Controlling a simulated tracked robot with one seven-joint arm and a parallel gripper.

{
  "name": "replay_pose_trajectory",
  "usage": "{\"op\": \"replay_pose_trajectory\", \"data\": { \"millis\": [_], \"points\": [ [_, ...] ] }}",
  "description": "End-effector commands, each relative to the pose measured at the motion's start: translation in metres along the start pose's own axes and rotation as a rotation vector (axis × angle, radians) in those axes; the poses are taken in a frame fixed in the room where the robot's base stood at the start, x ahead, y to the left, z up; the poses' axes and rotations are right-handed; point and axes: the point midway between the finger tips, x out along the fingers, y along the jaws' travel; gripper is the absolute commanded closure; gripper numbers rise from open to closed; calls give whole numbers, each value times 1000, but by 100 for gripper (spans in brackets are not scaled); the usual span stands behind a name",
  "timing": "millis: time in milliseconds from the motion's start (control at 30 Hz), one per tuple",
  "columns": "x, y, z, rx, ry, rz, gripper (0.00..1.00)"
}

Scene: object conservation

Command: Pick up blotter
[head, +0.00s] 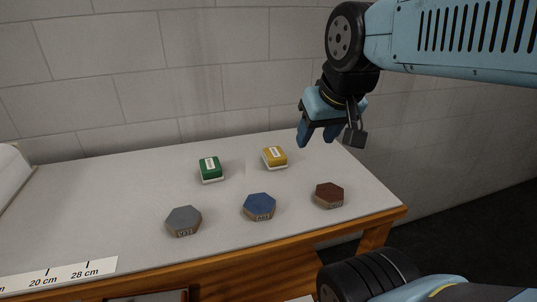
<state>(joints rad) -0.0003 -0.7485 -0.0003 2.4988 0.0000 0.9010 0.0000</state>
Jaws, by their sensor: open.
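My gripper (319,136) is in the head view, above the back right part of the table. Its fingers point down, apart and empty. No thing is clearly readable as the blotter. A green block (210,168) with a white label and pale base sits at the back middle. A similar yellow block (274,157) sits to its right, left of and lower in the picture than my gripper. Grey (184,219), blue (259,205) and brown (329,194) hexagonal pieces lie in a front row, apart.
The pale tabletop (120,210) has a wooden front edge. A white rounded thing (12,172) is at the far left. A scale strip (65,274) marked in cm lies at the front left. A block wall (150,70) stands behind. The left middle of the table is clear.

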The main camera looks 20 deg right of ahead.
Motion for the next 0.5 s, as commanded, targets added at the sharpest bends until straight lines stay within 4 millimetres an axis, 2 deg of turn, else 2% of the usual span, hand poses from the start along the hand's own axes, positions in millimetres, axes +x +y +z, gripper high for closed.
{"op": "replay_pose_trajectory", "data": {
  "millis": [33,167,433,500],
  "points": [
    [0,0,-2,0,-4,-1,45],
    [4,0,-14,0,-35,-8,33],
    [28,-3,-67,3,-164,-28,7],
    [38,-3,-81,4,-200,-30,6]
  ]
}}
